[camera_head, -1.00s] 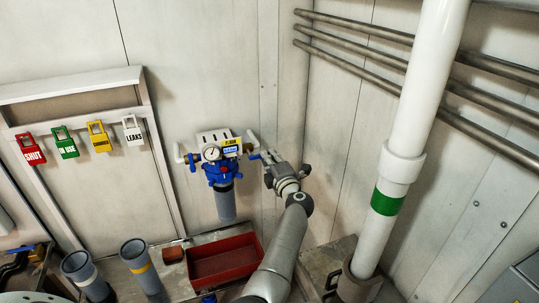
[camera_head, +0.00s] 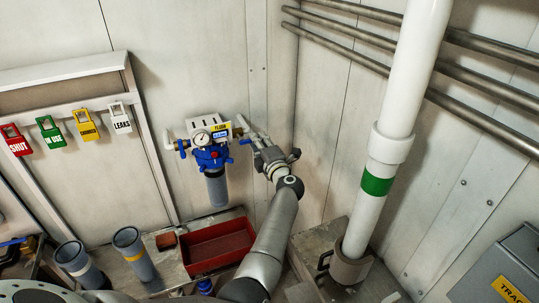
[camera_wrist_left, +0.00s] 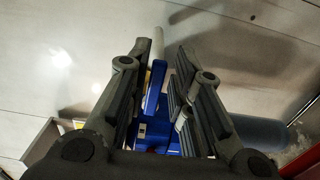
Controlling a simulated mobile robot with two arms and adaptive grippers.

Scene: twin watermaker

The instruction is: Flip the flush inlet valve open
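The flush filter unit (camera_head: 208,158) hangs on the wall with a gauge, a yellow label, a blue head and a grey bowl. A blue valve lever (camera_head: 246,141) sticks out at its right side. My left gripper (camera_head: 250,134) is at this lever. In the left wrist view, the open fingers (camera_wrist_left: 162,52) stand either side of the blue lever (camera_wrist_left: 154,88), with a gap visible. I cannot tell whether a finger touches it. Part of the valve body is hidden behind the fingers. My right gripper is not in view.
A red bin (camera_head: 215,246) lies below the filter, beside two grey cups (camera_head: 134,255). A thick white pipe (camera_head: 385,150) with a green band stands to the right. Coloured tags (camera_head: 85,124) hang at the left. The wall is close behind the lever.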

